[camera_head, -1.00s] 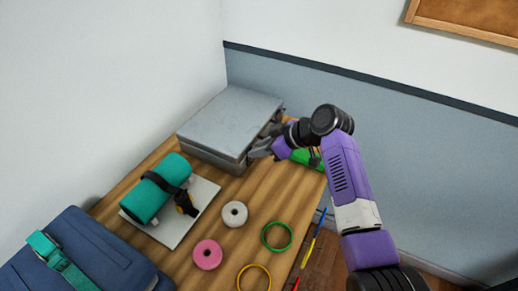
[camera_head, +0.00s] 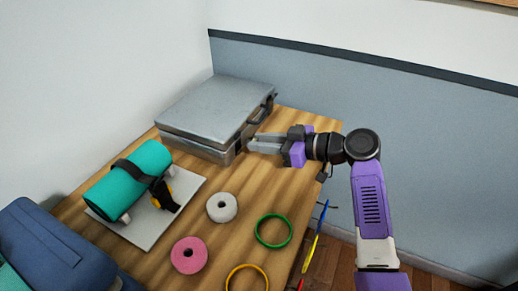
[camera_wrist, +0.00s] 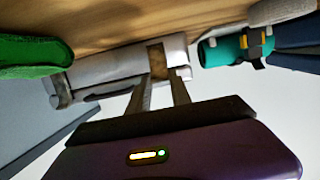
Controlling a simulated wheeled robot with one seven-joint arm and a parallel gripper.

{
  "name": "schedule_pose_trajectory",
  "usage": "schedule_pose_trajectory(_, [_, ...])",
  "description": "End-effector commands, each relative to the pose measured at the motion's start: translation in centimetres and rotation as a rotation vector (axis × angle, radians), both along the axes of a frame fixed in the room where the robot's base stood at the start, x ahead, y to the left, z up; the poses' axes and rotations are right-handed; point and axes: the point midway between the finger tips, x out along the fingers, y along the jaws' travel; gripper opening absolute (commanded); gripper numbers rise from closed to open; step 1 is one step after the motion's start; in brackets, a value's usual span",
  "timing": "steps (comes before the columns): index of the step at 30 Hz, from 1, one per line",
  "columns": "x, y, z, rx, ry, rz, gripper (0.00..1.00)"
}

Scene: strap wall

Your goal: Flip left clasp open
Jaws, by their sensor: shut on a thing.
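The closed silver case (camera_head: 215,105) lies flat at the back of the wooden table. Its right-hand side in the head view carries a dark handle (camera_head: 262,108). My gripper (camera_head: 251,143) is at the near end of that side, where the left clasp (camera_head: 239,148) sits as a small dark part. The jaws are shut on the clasp, though the fingertips partly hide it. In the wrist view the two fingers (camera_wrist: 160,80) reach to the case (camera_wrist: 110,68), with a slim gap between them. The clasp's exact angle is too small to tell.
A teal roll with a black strap (camera_head: 128,180) lies on a white board (camera_head: 190,200). White (camera_head: 222,207) and pink (camera_head: 189,255) rolls and green (camera_head: 273,230) and yellow (camera_head: 247,280) rings lie nearer. A green object (camera_wrist: 35,55) shows in the wrist view.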

Motion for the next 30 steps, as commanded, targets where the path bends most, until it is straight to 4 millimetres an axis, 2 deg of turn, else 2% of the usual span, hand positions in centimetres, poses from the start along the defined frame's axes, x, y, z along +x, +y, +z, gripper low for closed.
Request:
schedule_pose_trajectory(19, [-0.05,-0.26,-0.23,0.032,-0.011,-0.001,0.00])
schedule_pose_trajectory(20, [-0.05,-0.25,-0.23,0.032,-0.011,-0.001,0.31])
schedule_pose_trajectory(22, [-0.05,-0.24,-0.23,0.032,-0.011,-0.001,0.45])
schedule_pose_trajectory(23, [-0.05,-0.24,-0.23,0.032,-0.011,-0.001,0.47])
schedule_pose_trajectory(30, [-0.06,-0.19,-0.23,0.032,-0.011,0.000,0.47])
